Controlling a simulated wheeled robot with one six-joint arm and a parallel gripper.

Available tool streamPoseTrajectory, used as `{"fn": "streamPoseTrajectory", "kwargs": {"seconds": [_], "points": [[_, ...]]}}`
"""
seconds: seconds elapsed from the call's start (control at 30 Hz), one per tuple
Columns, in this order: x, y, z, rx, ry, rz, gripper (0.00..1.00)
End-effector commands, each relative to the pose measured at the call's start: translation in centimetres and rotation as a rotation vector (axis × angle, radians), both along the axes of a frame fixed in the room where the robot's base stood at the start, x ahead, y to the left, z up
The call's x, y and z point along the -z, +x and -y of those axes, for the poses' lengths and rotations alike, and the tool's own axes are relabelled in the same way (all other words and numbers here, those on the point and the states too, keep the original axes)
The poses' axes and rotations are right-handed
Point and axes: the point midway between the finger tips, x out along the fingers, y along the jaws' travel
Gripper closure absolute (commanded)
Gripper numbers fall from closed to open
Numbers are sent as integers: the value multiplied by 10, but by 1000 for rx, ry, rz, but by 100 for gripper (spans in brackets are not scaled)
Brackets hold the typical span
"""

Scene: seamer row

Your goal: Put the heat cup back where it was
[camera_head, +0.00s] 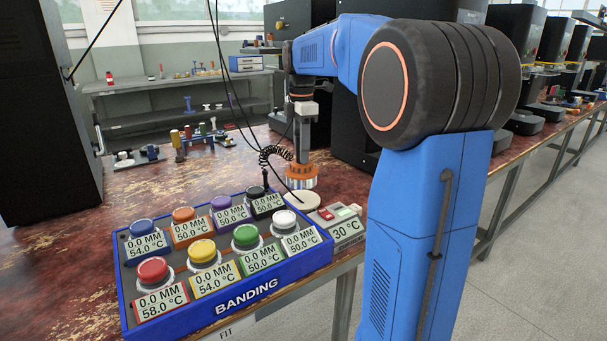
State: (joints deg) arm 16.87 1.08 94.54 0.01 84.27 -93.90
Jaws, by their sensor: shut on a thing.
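My gripper (302,156) points straight down near the right end of the blue tray, at the end of my blue arm. It is shut on a round piece with a ribbed orange collar (300,172) and a silver lower part (301,184); this appears to be the heat cup. The piece is upright, just above a round cream pad (302,203). I cannot tell whether they touch. A black coiled cord (271,154) hangs beside the orange collar. The fingertips are too small to make out clearly.
A blue tray marked BANDING (246,297) holds several coloured knobs with displays, left of the pad. A small unit reading 30 °C (345,230) sits beside the pad, near the table (60,250) edge. A black cabinet (45,130) stands left. Small fixtures (195,140) stand behind.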

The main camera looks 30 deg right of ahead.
Motion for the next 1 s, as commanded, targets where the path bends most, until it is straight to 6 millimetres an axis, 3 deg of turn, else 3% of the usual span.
{"fn": "streamPoseTrajectory", "kwargs": {"seconds": [0.27, 0.53, 0.93, 0.97, 1.0], "points": [[21, 0, 0, 1, 0, -1, 100], [54, 0, 0, 1, 0, -2, 100], [60, 0, 0, 1, 0, 0, 100], [60, 0, 0, 1, 0, 0, 66], [60, 0, 0, 1, 0, 0, 57]]}}
